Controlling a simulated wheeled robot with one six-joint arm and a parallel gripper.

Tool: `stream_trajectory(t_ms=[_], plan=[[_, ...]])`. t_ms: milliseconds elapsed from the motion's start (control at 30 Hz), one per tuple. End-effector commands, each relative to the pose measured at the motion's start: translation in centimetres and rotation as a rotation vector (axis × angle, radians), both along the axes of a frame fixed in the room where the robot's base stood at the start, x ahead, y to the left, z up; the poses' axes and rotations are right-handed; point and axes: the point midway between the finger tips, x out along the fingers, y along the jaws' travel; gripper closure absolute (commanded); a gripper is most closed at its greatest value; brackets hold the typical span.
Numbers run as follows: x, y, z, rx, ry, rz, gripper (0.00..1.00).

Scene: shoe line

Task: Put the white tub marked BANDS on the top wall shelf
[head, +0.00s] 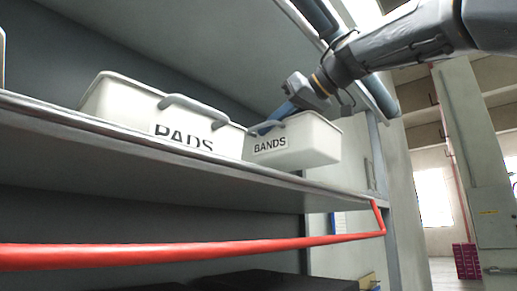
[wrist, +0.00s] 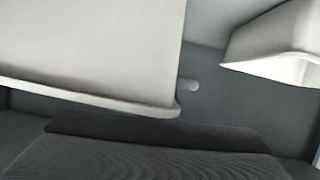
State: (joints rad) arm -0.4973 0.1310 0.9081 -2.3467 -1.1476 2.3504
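The white tub marked BANDS (head: 304,147) is at the right end of a wall shelf (head: 150,140) in the head view. Its label faces out. My gripper (head: 268,127) reaches down from the upper right, its blue fingers at the tub's grey handle. It looks shut on that handle, though the fingertips are partly hidden. Whether the tub's base touches the shelf is hard to tell. In the wrist view a large pale surface, probably this tub (wrist: 100,50), fills the upper left; no finger is clear there.
A white tub marked PADS (head: 130,103) stands just left of the BANDS tub. A red rail (head: 180,252) runs below the shelf front. Dark items (head: 270,281) lie lower down. A grey post and frame stand at the shelf's right end. Another pale tub (wrist: 275,45) shows in the wrist view.

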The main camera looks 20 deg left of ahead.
Motion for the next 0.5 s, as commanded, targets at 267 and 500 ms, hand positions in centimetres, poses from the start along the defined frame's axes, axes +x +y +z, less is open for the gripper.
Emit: stream_trajectory(t_ms=[267, 500], plan=[[0.8, 3.0, -0.7, 0.0, 0.001, 0.0, 1.0], [0.8, 2.9, -2.8, 0.0, 0.001, 0.0, 1.0]])
